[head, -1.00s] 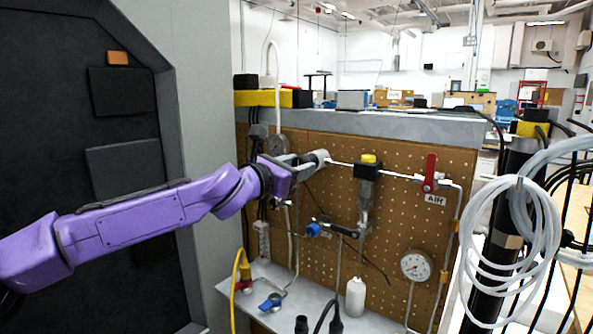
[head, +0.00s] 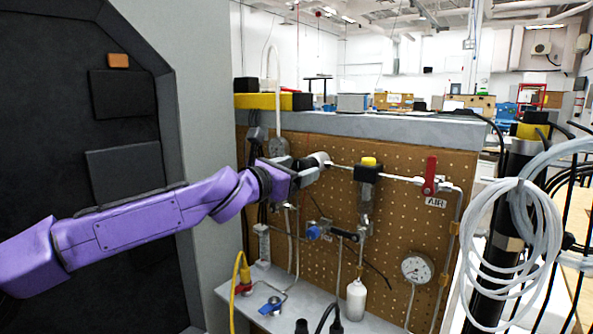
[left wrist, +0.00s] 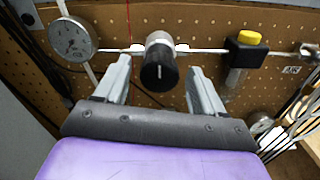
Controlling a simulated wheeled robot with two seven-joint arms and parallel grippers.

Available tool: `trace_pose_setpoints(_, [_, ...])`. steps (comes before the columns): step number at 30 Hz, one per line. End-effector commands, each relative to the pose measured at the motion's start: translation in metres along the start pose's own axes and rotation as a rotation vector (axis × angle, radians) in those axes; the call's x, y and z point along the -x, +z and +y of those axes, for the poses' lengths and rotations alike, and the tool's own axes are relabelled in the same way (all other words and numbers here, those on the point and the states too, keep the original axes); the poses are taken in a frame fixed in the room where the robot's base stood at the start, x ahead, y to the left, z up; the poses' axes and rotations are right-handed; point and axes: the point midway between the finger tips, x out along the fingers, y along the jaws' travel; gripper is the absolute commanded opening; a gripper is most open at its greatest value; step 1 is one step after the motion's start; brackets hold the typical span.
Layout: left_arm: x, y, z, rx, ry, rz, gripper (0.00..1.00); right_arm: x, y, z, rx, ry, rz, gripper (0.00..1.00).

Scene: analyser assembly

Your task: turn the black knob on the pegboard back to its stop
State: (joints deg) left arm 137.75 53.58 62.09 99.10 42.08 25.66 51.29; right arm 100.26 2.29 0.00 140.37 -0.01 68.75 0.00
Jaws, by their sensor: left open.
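The black knob (left wrist: 160,72) is round with a white line on its face, and sits on a silver valve body (left wrist: 158,40) in the pipe run on the pegboard (head: 420,220). In the left wrist view its white line runs nearly upright. My left gripper (left wrist: 159,66) is open, with one grey finger on each side of the knob and a visible gap to each. In the head view my left gripper (head: 289,168) is just left of the black knob (head: 309,173), partly overlapping it. My right gripper is not in view.
A round gauge (left wrist: 71,39) is left of the knob. Right of it are a yellow-capped black regulator (head: 368,170) and a red-handled valve (head: 430,176). A blue-handled valve (head: 314,232) is below. A white bottle (head: 356,299) stands on the shelf (head: 285,318).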

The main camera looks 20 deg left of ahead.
Motion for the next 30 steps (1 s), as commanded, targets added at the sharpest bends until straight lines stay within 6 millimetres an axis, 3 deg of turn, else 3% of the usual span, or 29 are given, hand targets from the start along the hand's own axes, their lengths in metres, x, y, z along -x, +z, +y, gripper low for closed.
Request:
trace_pose_setpoints(9, [0.069, 0.000, 0.001, 0.003, 0.001, -0.005, 0.69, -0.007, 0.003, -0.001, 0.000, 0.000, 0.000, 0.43])
trace_pose_setpoints(14, [0.095, 0.000, 0.001, 0.003, 0.001, -0.002, 0.69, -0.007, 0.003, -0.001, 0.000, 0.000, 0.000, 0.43])
trace_pose_setpoints(30, [0.102, -0.001, 0.000, 0.000, 0.000, 0.001, 0.69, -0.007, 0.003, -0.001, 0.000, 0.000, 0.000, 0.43])
